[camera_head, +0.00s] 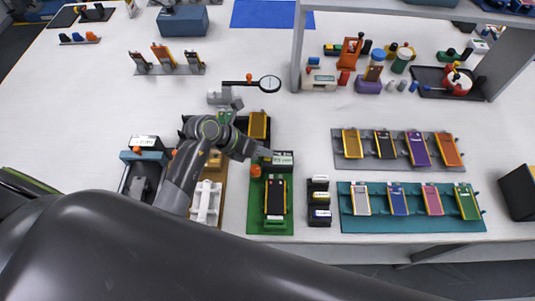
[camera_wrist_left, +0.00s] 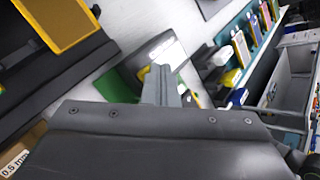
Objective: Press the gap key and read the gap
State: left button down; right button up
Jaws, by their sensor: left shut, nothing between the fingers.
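A green fixture (camera_head: 270,224) stands at the front middle of the table. A black cell with yellow edges (camera_head: 275,196) lies on it. A small dark box with a pale display (camera_head: 283,160) sits at its back end, and an orange-red knob (camera_head: 255,171) is at its left. My left gripper (camera_head: 262,152) is shut and empty, with its tip close beside the display box. In the left wrist view the shut fingers (camera_wrist_left: 160,82) are in front of the box's pale display (camera_wrist_left: 168,52). The display's reading is too small to tell, and I cannot pick out the gap key. My right gripper is not in view.
A yellow cell (camera_head: 258,125) stands just behind my left gripper. A dark block with labelled pieces (camera_head: 319,222) is right of the fixture. A teal rack (camera_head: 380,226) and a grey rack (camera_head: 375,164) hold several coloured cells. A magnifier (camera_head: 269,84) stands farther back.

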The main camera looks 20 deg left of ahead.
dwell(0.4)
pick_arm(q)
jog(key=shift+r+p, duration=0.85)
notch_tip(320, 180, up, 5)
jog(key=p, duration=0.4)
dwell(0.8)
